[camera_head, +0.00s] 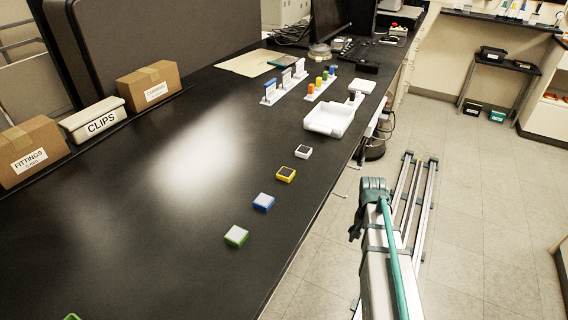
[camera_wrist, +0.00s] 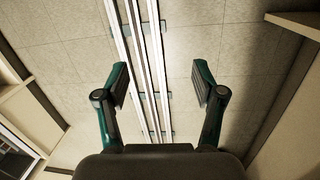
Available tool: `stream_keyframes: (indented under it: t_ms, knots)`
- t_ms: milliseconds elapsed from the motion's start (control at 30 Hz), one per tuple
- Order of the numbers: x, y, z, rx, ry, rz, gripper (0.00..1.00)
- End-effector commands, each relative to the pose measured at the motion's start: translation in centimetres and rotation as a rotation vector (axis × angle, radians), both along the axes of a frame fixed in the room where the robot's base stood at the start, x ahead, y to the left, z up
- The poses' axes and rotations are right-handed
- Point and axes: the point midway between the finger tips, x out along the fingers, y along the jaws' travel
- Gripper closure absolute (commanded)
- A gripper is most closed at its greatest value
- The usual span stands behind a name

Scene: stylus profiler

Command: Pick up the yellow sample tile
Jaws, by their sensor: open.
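The yellow sample tile (camera_head: 285,174) is a small square block with a dark top. It sits on the black bench in the head view, between a white tile (camera_head: 303,152) and a blue tile (camera_head: 263,202). A green tile (camera_head: 236,236) lies nearer. In the wrist view my gripper (camera_wrist: 160,88) is open and empty, its two fingers spread wide above the floor and rails. My arm is beside the bench's right edge in the head view, away from the tile. The gripper's fingers cannot be made out in the head view. The tile is not in the wrist view.
A white tray (camera_head: 330,117) stands beyond the tiles near the bench's right edge. Racks with small coloured pieces stand behind it. Cardboard boxes (camera_head: 148,86) and a white CLIPS box (camera_head: 95,120) line the left side. The bench middle (camera_head: 150,230) is clear.

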Motion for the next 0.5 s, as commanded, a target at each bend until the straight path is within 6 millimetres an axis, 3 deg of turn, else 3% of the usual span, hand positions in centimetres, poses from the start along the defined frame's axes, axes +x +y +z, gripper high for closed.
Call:
stream_keyframes:
  t_ms: [33,200,500]
  knots:
    - [1.8,-0.9,3.6,-0.012,-0.042,-0.025,0.31]
    - [5.8,-3.4,12.9,-0.048,-0.168,-0.113,0.31]
    - [9.3,-5.1,26.1,-0.078,-0.323,-0.214,0.31]
